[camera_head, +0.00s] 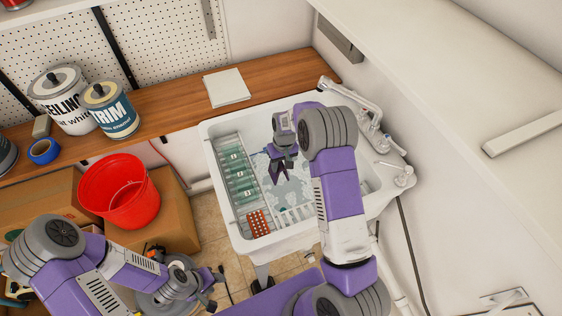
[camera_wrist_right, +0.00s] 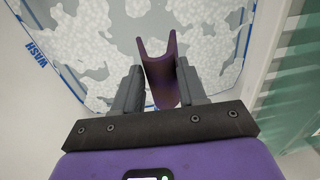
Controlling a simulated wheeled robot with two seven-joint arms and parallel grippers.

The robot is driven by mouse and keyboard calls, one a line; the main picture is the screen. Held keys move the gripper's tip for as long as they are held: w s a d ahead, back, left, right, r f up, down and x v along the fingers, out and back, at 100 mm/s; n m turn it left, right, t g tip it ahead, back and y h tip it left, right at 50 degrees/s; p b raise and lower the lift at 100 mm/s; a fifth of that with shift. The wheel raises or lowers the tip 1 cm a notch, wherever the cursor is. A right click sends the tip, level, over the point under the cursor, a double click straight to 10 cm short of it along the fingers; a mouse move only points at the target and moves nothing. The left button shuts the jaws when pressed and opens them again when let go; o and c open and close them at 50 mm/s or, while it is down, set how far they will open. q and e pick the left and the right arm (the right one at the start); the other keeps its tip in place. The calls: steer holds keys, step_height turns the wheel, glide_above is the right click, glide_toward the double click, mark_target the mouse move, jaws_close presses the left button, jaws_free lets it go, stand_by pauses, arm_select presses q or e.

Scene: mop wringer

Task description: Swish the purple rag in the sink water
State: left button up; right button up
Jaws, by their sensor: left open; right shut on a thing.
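The purple rag (camera_head: 278,174) hangs from my right gripper (camera_head: 284,153) inside the white sink (camera_head: 213,143). In the right wrist view the rag (camera_wrist_right: 161,72) is folded and pinched between the two fingers of my right gripper (camera_wrist_right: 160,88). Foamy water (camera_head: 292,190) lies below it in the sink and also fills the top of the wrist view (camera_wrist_right: 100,35). I cannot tell whether the rag's lower edge touches the water. My left gripper (camera_head: 212,288) is open, low at the bottom left, away from the sink.
A teal ribbed section (camera_head: 240,172) with numbered labels runs along the sink's left side, above an orange-red perforated piece (camera_head: 258,222). A faucet (camera_head: 352,98) stands at the right rim. A red bucket (camera_head: 120,192) and boxes are left. A wooden shelf (camera_head: 170,110) holds paint cans.

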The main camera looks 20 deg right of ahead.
step_height(320, 180, down, 11)
steer(key=b, duration=0.6)
steer(key=shift+r, duration=0.2)
